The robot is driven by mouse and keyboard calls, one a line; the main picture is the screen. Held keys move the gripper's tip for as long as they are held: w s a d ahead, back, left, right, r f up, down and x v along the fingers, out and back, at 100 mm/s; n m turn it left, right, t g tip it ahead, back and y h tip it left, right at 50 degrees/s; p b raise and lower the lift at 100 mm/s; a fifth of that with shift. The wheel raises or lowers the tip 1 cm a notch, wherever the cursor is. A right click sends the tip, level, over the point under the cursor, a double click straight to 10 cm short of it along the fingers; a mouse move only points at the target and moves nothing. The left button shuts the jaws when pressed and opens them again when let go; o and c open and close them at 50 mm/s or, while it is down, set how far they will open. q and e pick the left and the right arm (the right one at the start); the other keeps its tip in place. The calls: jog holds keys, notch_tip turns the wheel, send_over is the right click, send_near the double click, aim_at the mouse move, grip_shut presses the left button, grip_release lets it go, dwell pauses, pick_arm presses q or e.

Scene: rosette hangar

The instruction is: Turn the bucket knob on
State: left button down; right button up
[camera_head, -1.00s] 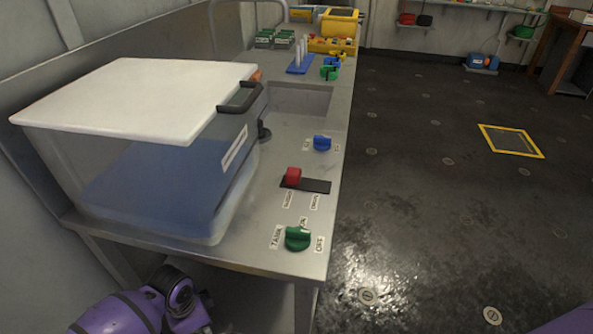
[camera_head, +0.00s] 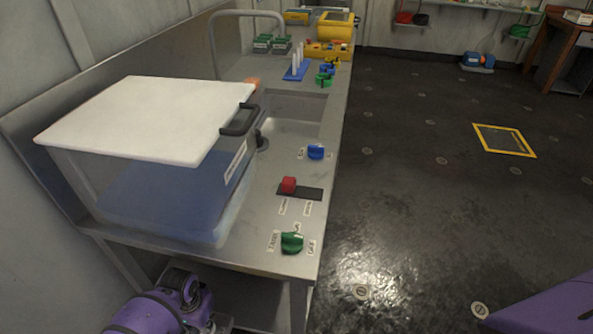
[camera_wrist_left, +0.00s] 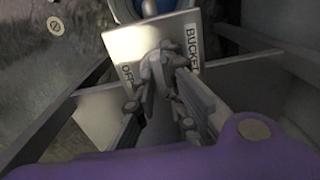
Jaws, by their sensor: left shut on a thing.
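In the left wrist view, a pale metal plate (camera_wrist_left: 122,45) carries the labels OFF on its left and BUCKET on its right. A grey knob (camera_wrist_left: 157,70) stands on the plate, partly covered by my fingers. My left gripper (camera_wrist_left: 158,88) is shut on this knob, one finger on each side. Which label the knob points at is hard to tell. My right gripper is out of view.
A steel counter (camera_head: 262,222) carries a lidded clear tank (camera_head: 150,195), a green knob (camera_head: 292,243), a red slider (camera_head: 288,185) and a blue knob (camera_head: 315,151). A blue round thing (camera_wrist_left: 158,7) lies beyond the plate. The floor right of the counter is mostly clear.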

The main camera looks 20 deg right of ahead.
pick_arm(q)
jog(key=shift+w+r, duration=0.1)
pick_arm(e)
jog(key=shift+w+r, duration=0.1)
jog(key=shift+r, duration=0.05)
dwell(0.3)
pick_arm(q)
jog(key=c, duration=1.8)
grip_release()
notch_tip(320, 180, up, 12)
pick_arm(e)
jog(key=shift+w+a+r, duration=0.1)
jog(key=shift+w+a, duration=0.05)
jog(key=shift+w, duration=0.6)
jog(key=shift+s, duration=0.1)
